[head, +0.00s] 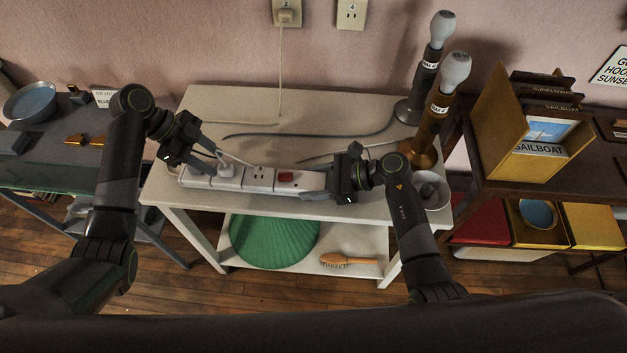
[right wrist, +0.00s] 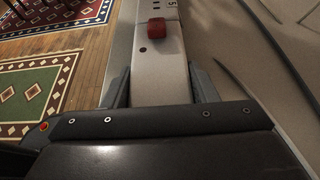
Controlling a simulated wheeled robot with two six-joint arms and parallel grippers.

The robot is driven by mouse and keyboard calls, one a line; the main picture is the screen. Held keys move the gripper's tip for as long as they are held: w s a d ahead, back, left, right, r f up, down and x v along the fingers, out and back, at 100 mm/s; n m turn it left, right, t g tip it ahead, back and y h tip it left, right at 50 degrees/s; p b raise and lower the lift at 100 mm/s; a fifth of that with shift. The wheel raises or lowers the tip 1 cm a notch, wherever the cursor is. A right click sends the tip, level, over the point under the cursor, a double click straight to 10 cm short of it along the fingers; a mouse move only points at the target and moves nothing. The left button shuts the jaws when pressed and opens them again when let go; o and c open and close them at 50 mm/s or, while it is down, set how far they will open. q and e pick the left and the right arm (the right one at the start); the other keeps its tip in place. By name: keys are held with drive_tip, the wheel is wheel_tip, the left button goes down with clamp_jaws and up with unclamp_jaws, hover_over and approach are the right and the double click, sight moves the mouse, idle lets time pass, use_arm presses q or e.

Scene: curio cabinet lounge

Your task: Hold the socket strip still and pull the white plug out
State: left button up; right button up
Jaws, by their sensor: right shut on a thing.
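The white socket strip (head: 262,188) lies across the white table, with sockets and a red switch (head: 286,177) on top. The strip also shows in the right wrist view (right wrist: 160,75), running between my two fingers. My right gripper (head: 332,182) is shut on the strip's right end. The white plug (head: 226,170) sits on the strip's left part, with a pale cord rising from it. My left gripper (head: 207,152) is just above and left of the plug. Its fingers are small and dark here, so I cannot tell how far apart they are.
Two lamps with white bulbs (head: 455,72) stand at the table's back right, with a small grey bowl (head: 432,190) in front. Dark cords lie behind the strip. A wall outlet (head: 287,12) has a cord hanging down. The table's back left (head: 215,103) is clear.

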sight(220, 165)
use_arm(q)
drive_tip(key=shift+x, duration=1.6)
clamp_jaws()
